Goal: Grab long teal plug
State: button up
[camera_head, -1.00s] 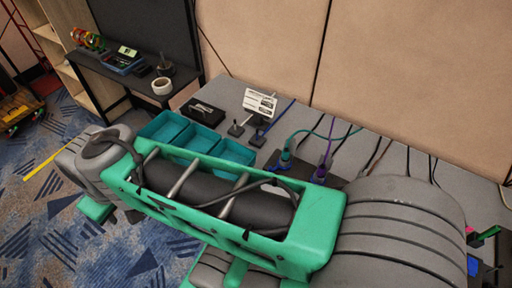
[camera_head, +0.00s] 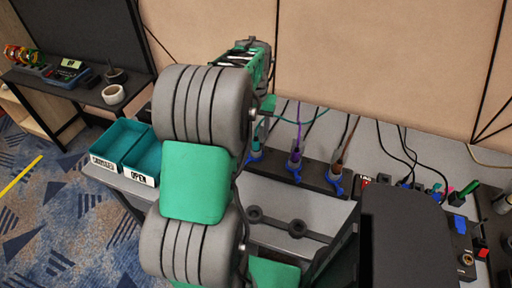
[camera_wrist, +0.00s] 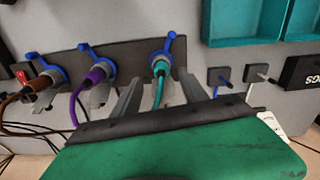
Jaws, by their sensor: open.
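The teal plug (camera_wrist: 160,67) stands in a dark strip with a blue latch (camera_wrist: 161,46) around its head, and its teal cable runs down toward me in the wrist view. My gripper (camera_wrist: 158,86) is open, with one grey finger on each side of the teal plug and cable. I cannot tell whether either finger touches it.
A purple plug (camera_wrist: 96,75) and a brown plug (camera_wrist: 40,85) sit along the same strip, with cables trailing. Teal bins (camera_wrist: 244,20) and two small dark square blocks (camera_wrist: 219,76) (camera_wrist: 262,75) are to the right. A black box (camera_wrist: 303,72) lies farther right.

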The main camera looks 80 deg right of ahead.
aim_at(256, 136)
jog(key=f, duration=0.4)
jog(key=f+p, duration=0.1)
jog(key=f, duration=0.1)
jog(key=shift+d+f, duration=0.3)
jog(key=shift+d, duration=0.05)
grip_shut()
